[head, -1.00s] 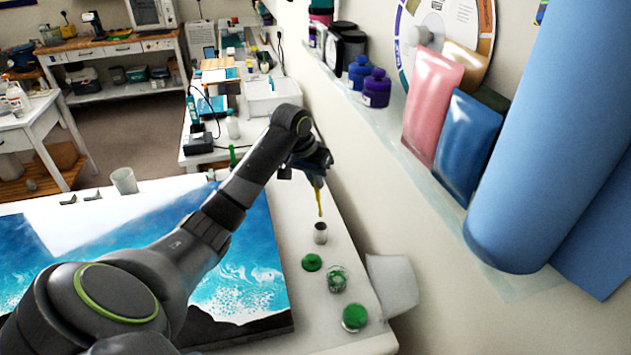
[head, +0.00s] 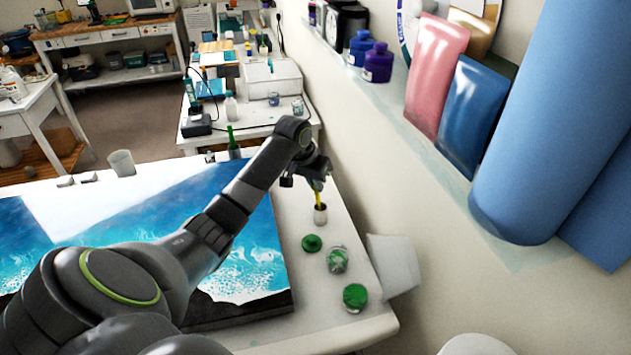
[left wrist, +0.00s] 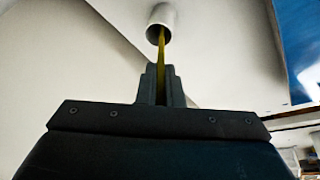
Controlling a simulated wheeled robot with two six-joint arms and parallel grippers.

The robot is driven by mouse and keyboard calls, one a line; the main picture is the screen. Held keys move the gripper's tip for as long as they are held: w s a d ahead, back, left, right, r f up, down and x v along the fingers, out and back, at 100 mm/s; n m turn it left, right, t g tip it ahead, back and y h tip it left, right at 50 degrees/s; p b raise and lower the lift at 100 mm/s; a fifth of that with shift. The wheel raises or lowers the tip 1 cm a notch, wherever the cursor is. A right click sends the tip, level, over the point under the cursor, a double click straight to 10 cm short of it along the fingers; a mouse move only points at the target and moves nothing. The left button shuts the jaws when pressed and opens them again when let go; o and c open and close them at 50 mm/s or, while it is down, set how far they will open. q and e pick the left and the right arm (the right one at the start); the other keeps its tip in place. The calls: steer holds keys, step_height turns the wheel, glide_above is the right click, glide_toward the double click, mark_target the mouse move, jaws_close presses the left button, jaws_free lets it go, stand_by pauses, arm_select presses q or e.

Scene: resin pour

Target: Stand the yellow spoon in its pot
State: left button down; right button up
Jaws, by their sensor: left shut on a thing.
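The yellow spoon (head: 318,200) is held nearly upright in my left gripper (head: 317,181), which is shut on it. Its lower end is at the mouth of the small pale pot (head: 320,215) on the white table. In the left wrist view the spoon (left wrist: 162,52) runs from between the fingertips (left wrist: 161,80) of my left gripper to the open mouth of the pot (left wrist: 161,17), and its tip seems to be inside. The tip itself is hidden. My right gripper is not in view.
Green-topped jars (head: 355,297) and a green lid (head: 312,243) stand on the table in front of the pot. A blue ocean-patterned panel (head: 235,250) lies to the left. A wall shelf with blue bottles (head: 378,63) runs along the right.

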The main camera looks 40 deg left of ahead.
arm_select(q)
steer(key=c, duration=1.5)
jaws_free()
